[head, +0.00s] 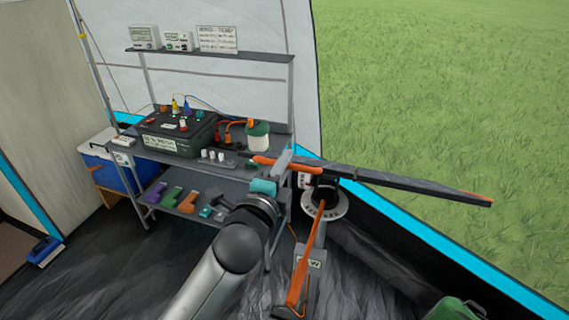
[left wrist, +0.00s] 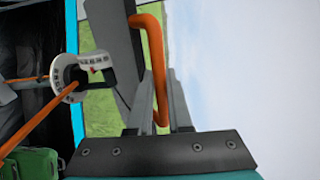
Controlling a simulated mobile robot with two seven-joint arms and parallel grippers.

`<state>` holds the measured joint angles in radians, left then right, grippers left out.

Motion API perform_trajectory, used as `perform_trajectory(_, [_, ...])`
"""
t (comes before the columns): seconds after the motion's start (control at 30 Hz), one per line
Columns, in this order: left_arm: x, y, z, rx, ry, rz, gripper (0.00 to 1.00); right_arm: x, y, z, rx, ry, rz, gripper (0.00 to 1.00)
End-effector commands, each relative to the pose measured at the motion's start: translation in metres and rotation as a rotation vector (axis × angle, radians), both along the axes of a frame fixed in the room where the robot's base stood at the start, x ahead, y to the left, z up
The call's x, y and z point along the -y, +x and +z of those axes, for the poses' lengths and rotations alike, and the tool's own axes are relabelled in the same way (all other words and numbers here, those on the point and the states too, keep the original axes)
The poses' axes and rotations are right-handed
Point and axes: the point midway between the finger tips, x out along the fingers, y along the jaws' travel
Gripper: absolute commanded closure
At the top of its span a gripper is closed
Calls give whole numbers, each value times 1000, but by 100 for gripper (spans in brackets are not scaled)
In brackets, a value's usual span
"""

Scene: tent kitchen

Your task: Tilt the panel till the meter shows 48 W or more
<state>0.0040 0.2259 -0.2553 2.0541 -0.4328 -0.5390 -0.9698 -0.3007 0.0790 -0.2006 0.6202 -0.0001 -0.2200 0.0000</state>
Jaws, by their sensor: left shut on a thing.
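The panel (head: 400,180) is a dark slab seen nearly edge-on in the head view, sloping slightly down to the right. It sits on a stand with a white ring-shaped scale (head: 325,210). An orange handle (head: 268,161) is at its left end. My left gripper (head: 282,163) is shut on this handle. In the left wrist view the handle (left wrist: 155,50) runs between the fingers (left wrist: 158,95), beside the panel (left wrist: 113,25). My right gripper is out of view.
A shelf rack to the left holds a black power box (head: 178,133), a white-and-green jar (head: 257,136) and small devices. A blue cooler (head: 110,160) stands left of it. A green object (head: 456,310) is at lower right. Grass lies beyond the tent opening.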

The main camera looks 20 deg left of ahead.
Motion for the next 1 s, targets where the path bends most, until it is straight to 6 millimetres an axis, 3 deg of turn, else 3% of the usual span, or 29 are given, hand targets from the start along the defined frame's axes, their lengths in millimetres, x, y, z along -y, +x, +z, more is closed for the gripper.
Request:
perform_trajectory(0.7, [0, 0, 0, -1, 0, 0, 100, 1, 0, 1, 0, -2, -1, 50])
perform_trajectory(1.0, [1, 20, 27, 2, 1, -1, 100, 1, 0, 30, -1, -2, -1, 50])
